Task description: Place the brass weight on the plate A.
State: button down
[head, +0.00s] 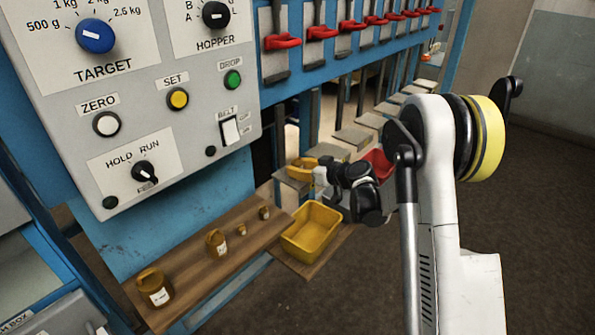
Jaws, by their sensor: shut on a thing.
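Several brass weights with white labels stand on the wooden shelf at the lower left: a large one (153,288), a middle one (217,242) and small ones (242,229) farther back. My gripper (324,178) is at the middle right, past the shelf's far end and above a yellow bin. A row of grey plates (352,137) runs back behind my gripper. No letter shows on these plates, so I cannot tell which is plate A.
The yellow bin (310,232) sits at the shelf's far end. A grey control panel (185,120) rises at left. Red-handled levers (322,32) hang above the plates.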

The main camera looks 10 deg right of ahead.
jog(key=shift+r, duration=0.1)
jog(key=c, duration=1)
grip_release()
